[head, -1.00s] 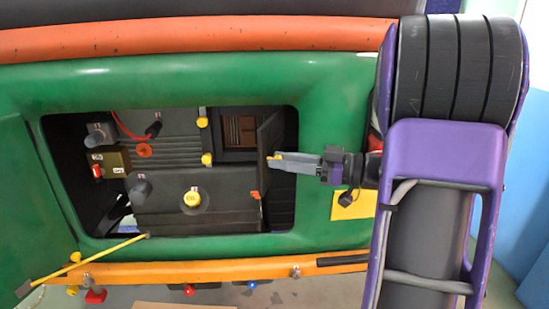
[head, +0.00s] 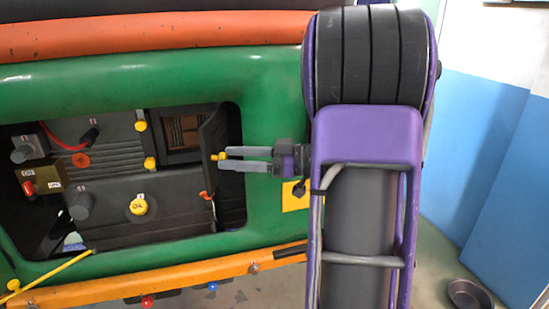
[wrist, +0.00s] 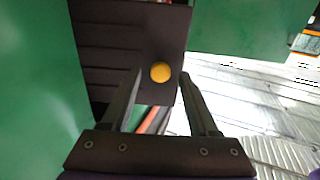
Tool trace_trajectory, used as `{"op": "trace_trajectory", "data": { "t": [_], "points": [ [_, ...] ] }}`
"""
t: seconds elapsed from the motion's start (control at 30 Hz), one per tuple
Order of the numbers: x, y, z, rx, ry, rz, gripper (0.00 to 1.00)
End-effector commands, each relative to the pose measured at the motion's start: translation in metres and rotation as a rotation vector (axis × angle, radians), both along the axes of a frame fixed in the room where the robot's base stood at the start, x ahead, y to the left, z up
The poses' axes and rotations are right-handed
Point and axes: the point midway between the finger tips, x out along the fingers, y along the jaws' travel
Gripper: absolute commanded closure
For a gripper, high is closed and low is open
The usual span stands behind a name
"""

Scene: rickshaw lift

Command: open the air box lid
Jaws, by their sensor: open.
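The air box lid (head: 211,130) is a dark panel with a yellow knob (head: 214,157). It stands swung out to the right of the air box (head: 181,131), whose brown slatted inside shows. In the wrist view the lid (wrist: 128,35) fills the upper middle, with its yellow knob (wrist: 161,71). My gripper (head: 222,159) is open, its two grey fingers pointing left at the knob. In the wrist view my gripper's fingertips (wrist: 160,72) lie on either side of the knob, apart from it as far as I can see.
The green body panel (head: 272,130) frames the engine bay opening. Inside are a yellow oil cap (head: 138,206), a brass-coloured box (head: 40,178) and a red cap (head: 81,160). An orange rail (head: 190,268) runs below. A metal bowl (head: 470,296) lies on the floor at right.

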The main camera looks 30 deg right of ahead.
Motion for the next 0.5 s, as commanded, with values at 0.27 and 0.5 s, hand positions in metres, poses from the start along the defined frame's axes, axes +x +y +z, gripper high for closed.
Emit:
{"op": "trace_trajectory", "data": {
  "t": [0.27, 0.5],
  "points": [
    [-0.037, -0.053, -0.001, -0.001, 0.001, -0.006, 0.39],
    [-0.071, -0.101, -0.001, -0.001, 0.001, -0.005, 0.39]
  ]
}}
